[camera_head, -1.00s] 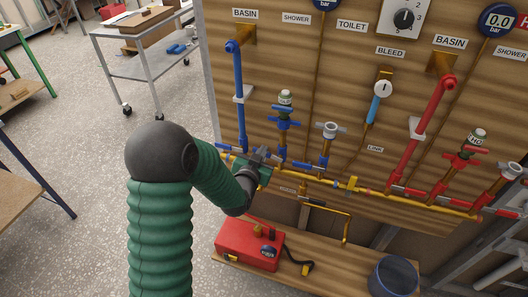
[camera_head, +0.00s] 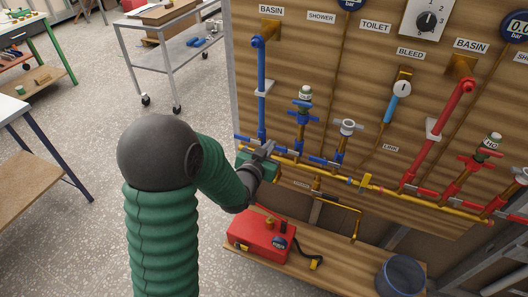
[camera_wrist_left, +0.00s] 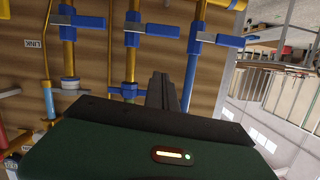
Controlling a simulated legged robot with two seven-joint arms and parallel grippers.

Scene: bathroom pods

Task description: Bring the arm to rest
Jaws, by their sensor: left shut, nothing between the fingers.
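My left arm, green and ribbed with a dark joint, rises from the bottom of the head view. My left gripper (camera_head: 265,151) is shut and empty, in front of the lower left of the wooden pipe board (camera_head: 330,60). It overlaps the lower pipes near the foot of the blue basin pipe (camera_head: 261,90); I cannot tell if it touches them. In the left wrist view, the gripper's dark fingers (camera_wrist_left: 170,92) are together, with yellow and blue pipes behind. My right gripper is not in view.
A red toolbox (camera_head: 261,236) and a dark blue bucket (camera_head: 400,277) stand on a low wooden shelf below the board. Blue and red valves stick out from the board. A grey trolley (camera_head: 172,60) stands behind, with a bench at the left edge. Speckled floor lies clear between.

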